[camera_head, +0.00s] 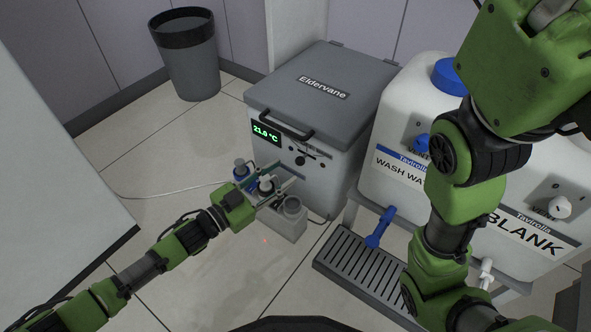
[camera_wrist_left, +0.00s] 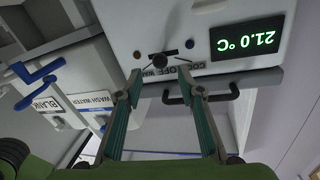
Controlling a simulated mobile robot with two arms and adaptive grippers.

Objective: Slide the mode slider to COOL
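The grey Eldervane cooler box (camera_head: 335,130) stands on the floor with a green display (camera_head: 265,133) reading 21.0 °C. Its front has a small dark slider knob (camera_head: 300,160), which also shows in the left wrist view (camera_wrist_left: 157,60), where the box appears inverted. Lettering including OFF (camera_wrist_left: 172,72) lies beside the knob, partly covered by my fingers. The knob's exact setting cannot be told. My left gripper (camera_head: 284,174) is open in front of the panel; its fingertips (camera_wrist_left: 160,70) are apart, on either side of the knob's area. Contact is unclear. My right gripper is out of view.
A lid handle (camera_head: 280,124) juts out above the panel. Bottles in a grey holder (camera_head: 287,222) stand below my left gripper. White WASH WATER (camera_head: 400,110) and BLANK (camera_head: 545,185) tanks stand at right, with a drip tray (camera_head: 345,262) before them. A bin (camera_head: 190,65) stands behind.

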